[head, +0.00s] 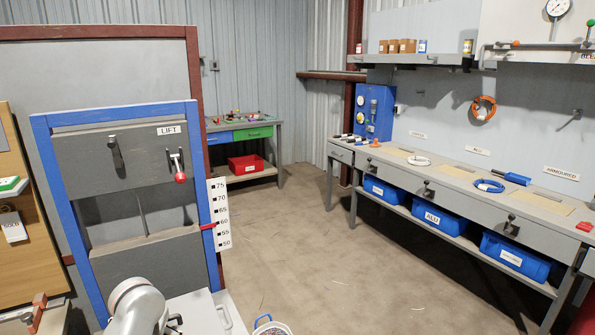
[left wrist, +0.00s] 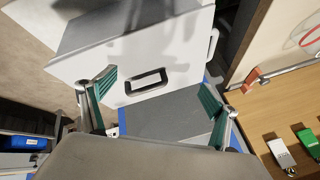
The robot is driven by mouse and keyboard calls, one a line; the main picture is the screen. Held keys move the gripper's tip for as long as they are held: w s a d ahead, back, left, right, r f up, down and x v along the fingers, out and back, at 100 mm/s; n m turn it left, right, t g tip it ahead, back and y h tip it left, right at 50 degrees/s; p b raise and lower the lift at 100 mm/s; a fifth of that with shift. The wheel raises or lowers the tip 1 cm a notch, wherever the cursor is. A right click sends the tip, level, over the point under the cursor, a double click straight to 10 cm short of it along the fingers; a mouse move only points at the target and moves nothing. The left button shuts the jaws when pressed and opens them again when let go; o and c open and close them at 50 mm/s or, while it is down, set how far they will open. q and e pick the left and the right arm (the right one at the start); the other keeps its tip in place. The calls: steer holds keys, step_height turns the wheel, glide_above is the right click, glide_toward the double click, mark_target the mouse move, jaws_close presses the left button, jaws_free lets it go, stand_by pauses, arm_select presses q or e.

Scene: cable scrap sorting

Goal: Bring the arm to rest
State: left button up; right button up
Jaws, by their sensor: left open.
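My left arm (head: 140,306) shows as a white rounded link at the bottom of the head view, in front of the grey lift panel. My left gripper (left wrist: 160,95) shows in the left wrist view with its two green-padded fingers spread wide apart. Nothing is between the fingers. Beyond them is a white box-like body (left wrist: 172,70) with a black-rimmed handle slot. I cannot tell how far the fingertips are from it. My right gripper is in neither view.
The blue-framed lift (head: 46,190) with a red-knobbed lever (head: 180,176) stands at left. A long workbench (head: 440,180) with blue bins (head: 431,219) runs along the right. A bench with a red bin (head: 246,164) is at the back. The middle floor is mostly clear.

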arm_select(q)
steer(key=s+d+f+m+t, duration=0.2)
steer(key=s+m, duration=0.5)
steer(key=s, duration=1.9)
steer(key=w+d+f+n+t+h, duration=0.1)
steer(key=d+f+h, duration=0.5)
steer(key=d+f, duration=0.8)
steer(key=d+n+t, duration=0.1)
steer(key=t, duration=0.1)
steer(key=shift+w+d+f+t+h, duration=0.15)
steer(key=shift+w+d+t+h, duration=0.1)
steer(key=shift+w+t+h, duration=0.15)
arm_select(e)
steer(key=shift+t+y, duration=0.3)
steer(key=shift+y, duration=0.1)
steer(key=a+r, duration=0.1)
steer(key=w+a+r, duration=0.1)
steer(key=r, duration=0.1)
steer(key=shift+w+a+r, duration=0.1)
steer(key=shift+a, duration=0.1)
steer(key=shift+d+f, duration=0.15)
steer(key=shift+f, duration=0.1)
